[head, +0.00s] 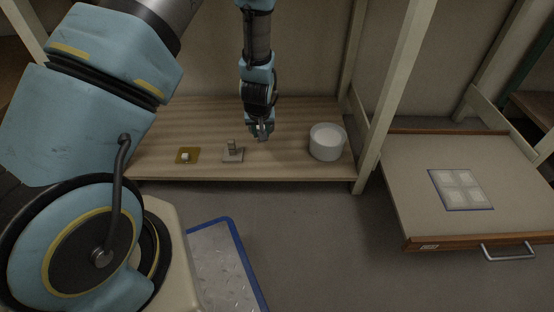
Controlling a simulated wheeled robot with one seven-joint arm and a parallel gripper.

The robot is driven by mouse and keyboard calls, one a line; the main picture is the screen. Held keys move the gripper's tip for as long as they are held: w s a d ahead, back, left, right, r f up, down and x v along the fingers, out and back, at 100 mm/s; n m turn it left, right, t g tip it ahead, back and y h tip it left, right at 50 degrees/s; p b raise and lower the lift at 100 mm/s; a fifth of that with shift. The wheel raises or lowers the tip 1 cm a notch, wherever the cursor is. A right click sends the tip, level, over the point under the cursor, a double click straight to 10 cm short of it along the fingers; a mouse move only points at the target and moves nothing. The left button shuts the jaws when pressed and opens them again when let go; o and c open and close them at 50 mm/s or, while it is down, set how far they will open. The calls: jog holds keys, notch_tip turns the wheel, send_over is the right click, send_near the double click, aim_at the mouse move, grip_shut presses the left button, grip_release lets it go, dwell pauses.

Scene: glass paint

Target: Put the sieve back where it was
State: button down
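A pale grey-white round vessel (326,143), which looks like the sieve, stands upright on the wooden shelf (285,165) near its right end. My gripper (261,136) points down over the middle of the shelf, to the left of the round vessel and apart from it. The fingers are small and dark here, and I cannot tell whether they are open or shut. I see nothing clearly held in them. A glass panel with four pale panes and a blue edge (461,189) lies flat on the table (415,205) at the right.
A small grey block with an upright handle (233,152) sits on the shelf left of my gripper. Farther left is a yellow square plate with a white knob (187,156). A pale post (398,90) stands between shelf and table. A blue-edged tray (222,260) shows low down.

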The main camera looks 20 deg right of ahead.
jog(key=b, duration=0.2)
send_over(277, 161)
jog(key=s, duration=0.1)
jog(key=shift+m, duration=0.3)
jog(key=f, duration=0.5)
jog(key=shift+s+a+f, duration=0.2)
jog(key=shift+a, duration=0.1)
notch_tip(277, 161, down, 5)
jog(key=b, duration=0.4)
jog(key=shift+r, duration=0.2)
jog(key=shift+r, duration=0.1)
jog(key=shift+f, duration=0.65)
jog(key=c, duration=0.5)
grip_release()
jog(key=p+v, duration=0.5)
jog(key=v, duration=0.6)
jog(key=shift+s+a+f, duration=0.1)
jog(key=shift+a, duration=0.05)
